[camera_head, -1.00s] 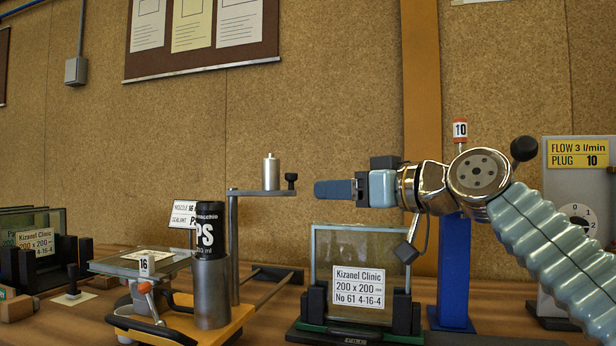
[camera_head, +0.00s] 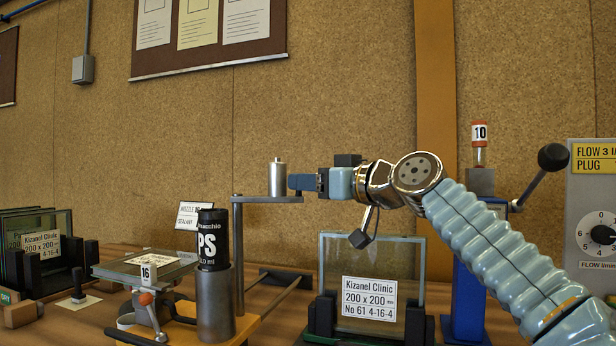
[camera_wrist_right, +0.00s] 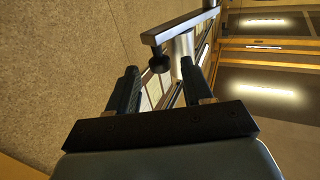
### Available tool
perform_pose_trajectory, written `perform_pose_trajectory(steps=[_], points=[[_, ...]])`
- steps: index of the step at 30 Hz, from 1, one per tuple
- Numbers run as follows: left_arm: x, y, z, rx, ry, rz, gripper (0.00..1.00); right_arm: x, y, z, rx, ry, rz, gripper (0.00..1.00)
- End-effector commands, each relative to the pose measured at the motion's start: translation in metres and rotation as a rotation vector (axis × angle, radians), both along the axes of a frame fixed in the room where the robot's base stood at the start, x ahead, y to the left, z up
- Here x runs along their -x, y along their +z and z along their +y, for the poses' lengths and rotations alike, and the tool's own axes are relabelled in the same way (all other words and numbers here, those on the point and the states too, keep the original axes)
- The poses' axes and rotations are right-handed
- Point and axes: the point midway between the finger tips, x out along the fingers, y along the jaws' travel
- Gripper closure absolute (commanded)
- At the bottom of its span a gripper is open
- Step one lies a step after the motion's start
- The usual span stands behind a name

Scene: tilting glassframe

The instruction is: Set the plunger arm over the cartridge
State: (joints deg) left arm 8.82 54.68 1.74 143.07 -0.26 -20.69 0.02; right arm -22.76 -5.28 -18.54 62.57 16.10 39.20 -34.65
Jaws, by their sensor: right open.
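The plunger arm (camera_head: 262,199) is a grey bar on top of a thin post and points right, away from the cartridge. A silver cylinder (camera_head: 277,178) stands on it near its end. The black cartridge (camera_head: 213,238) marked PS stands upright in a grey cup left of the post. My right gripper (camera_head: 298,182) is at the bar's free end, fingers pointing left. In the head view the fingers hide the knob. My left gripper is out of view.
A glass unit with a Kizanel Clinic label (camera_head: 369,299) stands in a black rack below my right arm. A blue post with a tube marked 10 (camera_head: 479,134) and a flow panel (camera_head: 597,215) are at right. A plate tagged 16 (camera_head: 149,273) is at left.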

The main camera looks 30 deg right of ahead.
Motion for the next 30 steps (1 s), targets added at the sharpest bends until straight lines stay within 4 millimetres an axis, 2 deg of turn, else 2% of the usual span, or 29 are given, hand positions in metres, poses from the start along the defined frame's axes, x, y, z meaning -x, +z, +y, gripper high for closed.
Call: perform_pose_trajectory(steps=[4, 12, 14, 22, 30], points=[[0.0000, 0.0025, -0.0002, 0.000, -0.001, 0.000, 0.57, -0.0100, 0.0001, 0.0026, -0.001, 0.000, 0.001, 0.49], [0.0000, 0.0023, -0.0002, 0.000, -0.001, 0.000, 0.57, -0.0112, -0.0004, 0.0030, -0.001, 0.000, 0.000, 0.49], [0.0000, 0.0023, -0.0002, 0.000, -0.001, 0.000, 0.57, -0.0112, -0.0004, 0.0030, -0.001, 0.000, 0.000, 0.57], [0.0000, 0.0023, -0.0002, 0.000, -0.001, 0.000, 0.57, -0.0110, -0.0003, 0.0029, -0.001, 0.000, 0.000, 0.98], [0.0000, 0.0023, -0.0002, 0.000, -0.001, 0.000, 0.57, -0.0108, -0.0003, 0.0030, -0.001, -0.001, 0.000, 1.00]])
